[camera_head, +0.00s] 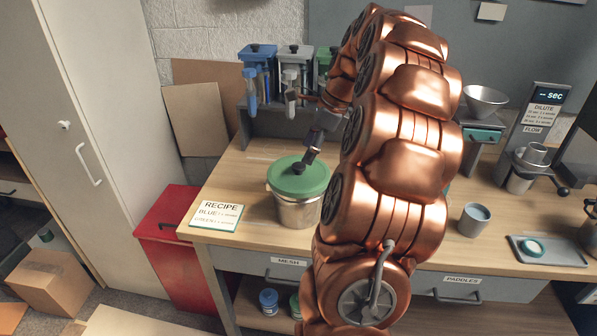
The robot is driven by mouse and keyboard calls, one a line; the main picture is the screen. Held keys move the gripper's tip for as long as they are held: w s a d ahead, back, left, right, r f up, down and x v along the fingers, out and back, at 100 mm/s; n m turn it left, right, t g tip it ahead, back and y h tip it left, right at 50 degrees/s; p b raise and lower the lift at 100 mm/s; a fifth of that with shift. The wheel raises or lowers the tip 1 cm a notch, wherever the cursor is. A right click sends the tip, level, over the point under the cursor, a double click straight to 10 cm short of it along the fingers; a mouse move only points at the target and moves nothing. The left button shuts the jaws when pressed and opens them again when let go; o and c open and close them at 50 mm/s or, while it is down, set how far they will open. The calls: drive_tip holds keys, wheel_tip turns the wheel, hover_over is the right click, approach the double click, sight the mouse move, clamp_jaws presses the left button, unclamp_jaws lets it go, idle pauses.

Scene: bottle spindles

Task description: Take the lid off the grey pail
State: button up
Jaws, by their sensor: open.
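The grey metal pail (296,212) stands on the wooden bench, left of my arm. A green lid (285,184) sits on top of it, with a dark knob (298,168) on the lid. My gripper (308,159) is open, tilted down just above and right of the knob. The fingertips overlap the area near the knob, and I cannot tell whether they touch it. My copper-coloured arm hides the bench to the right of the pail.
A recipe card (216,215) lies left of the pail. Blue (257,62) and grey (296,62) bottle dispensers stand behind. A grey cup (474,219) and a tray (569,251) are at right. A red bin (168,235) stands beside the bench.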

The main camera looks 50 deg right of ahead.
sight(299, 165)
drive_tip(key=shift+p+x, duration=0.6)
drive_tip(key=shift+x, duration=0.3)
drive_tip(key=shift+p+x, duration=0.65)
drive_tip(key=shift+x, duration=1.25)
drive_tip(key=shift+w+d, duration=0.1)
drive_tip(key=shift+w, duration=0.1)
drive_tip(key=shift+c, duration=0.3)
drive_tip(key=shift+r, duration=0.1)
drive_tip(key=c, duration=1.2)
